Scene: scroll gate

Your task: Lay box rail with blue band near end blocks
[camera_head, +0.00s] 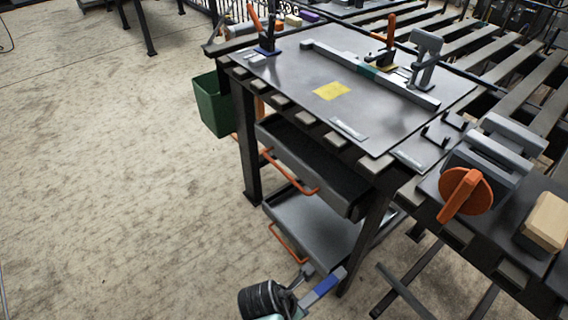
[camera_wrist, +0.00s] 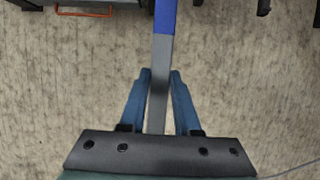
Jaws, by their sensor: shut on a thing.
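The box rail with the blue band shows in the head view (camera_head: 322,287) at the bottom, low beside the workbench and off its top. In the wrist view the grey rail (camera_wrist: 159,60) runs up between the fingers, with its blue band beyond the fingertips at the top edge. My gripper (camera_wrist: 160,74) is shut on the rail's grey part; it also shows in the head view (camera_head: 303,290). Small dark blocks (camera_head: 436,134) stand on the bench's right part; I cannot tell whether they are the end blocks. Another rail with a teal band (camera_head: 400,88) lies on the bench top.
The steel bench top (camera_head: 290,85) has a yellow patch (camera_head: 331,91) and upright clamps with orange handles (camera_head: 268,35). A vise with an orange wheel (camera_head: 466,195) stands at right. Drawers (camera_head: 310,225) stick out under the bench. Bare floor (camera_head: 110,180) lies left.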

